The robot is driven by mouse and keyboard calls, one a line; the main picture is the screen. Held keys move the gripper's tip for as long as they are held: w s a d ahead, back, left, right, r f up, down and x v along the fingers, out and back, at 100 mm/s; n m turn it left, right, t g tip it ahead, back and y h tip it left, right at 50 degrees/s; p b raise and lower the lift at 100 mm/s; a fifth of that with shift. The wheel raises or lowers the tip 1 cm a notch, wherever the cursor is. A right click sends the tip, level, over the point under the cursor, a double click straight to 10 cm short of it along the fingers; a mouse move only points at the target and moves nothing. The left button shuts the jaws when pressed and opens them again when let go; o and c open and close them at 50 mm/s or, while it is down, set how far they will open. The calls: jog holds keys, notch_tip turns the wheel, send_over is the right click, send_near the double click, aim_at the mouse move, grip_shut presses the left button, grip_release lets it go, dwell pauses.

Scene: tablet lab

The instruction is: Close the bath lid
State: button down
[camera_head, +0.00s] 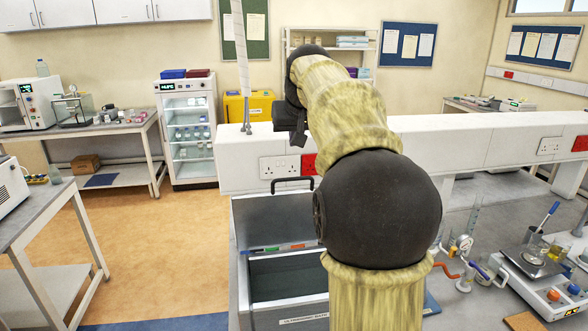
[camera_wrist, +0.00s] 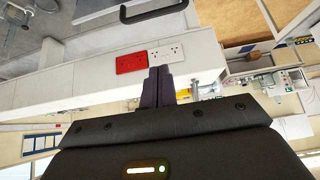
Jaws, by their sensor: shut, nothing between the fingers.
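The ultrasonic bath (camera_head: 305,309) is a grey box at the lower middle of the head view, with a dark basin. Its grey lid (camera_head: 268,216) stands raised at the back, so the bath is open. The lid's black handle (camera_head: 293,180) is at the top edge; it also shows at the top of the wrist view (camera_wrist: 152,14). My gripper (camera_head: 298,142) is above and behind the handle, apart from it, in front of the white service rail. Its two dark fingers (camera_wrist: 159,73) are together and empty, pointing toward the sockets in the wrist view. My arm hides the lid's right part.
The white rail (camera_head: 480,145) with white and red sockets (camera_head: 286,166) runs behind the bath. Several coloured pens (camera_head: 278,248) lie at the bath's back. A balance (camera_head: 545,268), glassware and pipettes stand on the bench at right. The floor (camera_head: 165,250) at left is clear.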

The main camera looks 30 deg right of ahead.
aim_at(294, 178)
jog(key=f+p, duration=0.1)
jog(key=f, duration=0.1)
jog(key=w+f+p, duration=0.1)
jog(key=f, duration=0.2)
jog(key=w+f+p, duration=0.1)
jog(key=f, duration=0.2)
jog(key=shift+w+d+f, duration=0.2)
jog(key=shift+d, duration=0.15)
jog(key=shift+s+f, duration=0.2)
jog(key=shift+f, duration=0.1)
jog(key=shift+s+a, duration=0.1)
jog(key=shift+w+a+f, duration=0.1)
jog(key=shift+w, duration=0.1)
